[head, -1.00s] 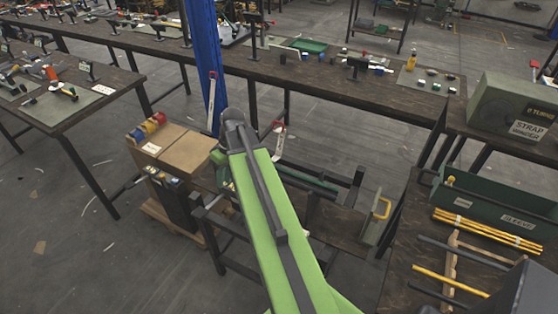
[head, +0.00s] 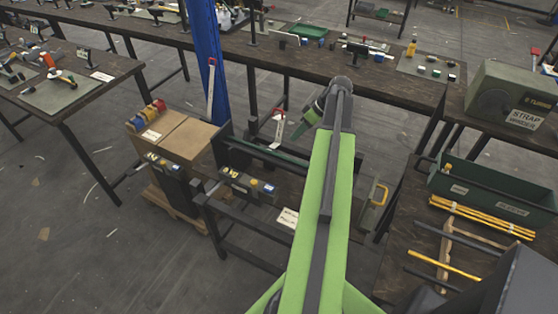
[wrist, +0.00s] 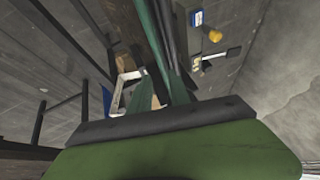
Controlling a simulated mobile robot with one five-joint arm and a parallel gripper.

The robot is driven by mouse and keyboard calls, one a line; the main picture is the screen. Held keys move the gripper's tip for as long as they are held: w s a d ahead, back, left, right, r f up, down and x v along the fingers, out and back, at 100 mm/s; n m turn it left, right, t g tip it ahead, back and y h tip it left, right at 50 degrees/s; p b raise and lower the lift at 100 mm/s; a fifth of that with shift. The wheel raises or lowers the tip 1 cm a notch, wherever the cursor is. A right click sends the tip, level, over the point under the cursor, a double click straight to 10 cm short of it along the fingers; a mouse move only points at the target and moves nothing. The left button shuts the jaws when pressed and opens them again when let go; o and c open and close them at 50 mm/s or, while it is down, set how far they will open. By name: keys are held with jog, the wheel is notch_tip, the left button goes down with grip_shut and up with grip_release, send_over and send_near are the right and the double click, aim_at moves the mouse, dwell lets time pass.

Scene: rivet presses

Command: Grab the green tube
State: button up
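A long dark green tube (head: 268,151) lies along the top of a black rack in the head view, left of my arm. Its right end is hidden behind my arm. In the wrist view a dark green tube (wrist: 152,35) runs up from near my gripper, beside dark rails. My gripper (head: 303,124) hangs at the end of my raised arm, above and right of the visible tube length. In the wrist view its green fingers (wrist: 160,92) point towards the rack. Whether they are parted or closed is unclear, and I see no clear hold on the tube.
The black rack (head: 240,227) stands before me. Cardboard boxes (head: 175,137) and a blue post (head: 208,70) are left and behind it. A bench with a green crate (head: 490,190) and yellow rods (head: 482,217) is at right. Open floor lies at left.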

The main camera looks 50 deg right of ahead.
jog(key=b, duration=0.5)
send_over(281, 156)
jog(key=s+d, duration=0.2)
jog(key=d, duration=0.1)
notch_tip(281, 156, down, 6)
jog(key=b+x, duration=0.4)
jog(key=x, duration=0.2)
jog(key=shift+w+r, duration=0.1)
jog(key=shift+w, duration=0.05)
jog(key=shift+a+r, duration=0.1)
jog(key=shift+r, duration=0.1)
jog(key=shift+c, duration=0.4)
grip_shut()
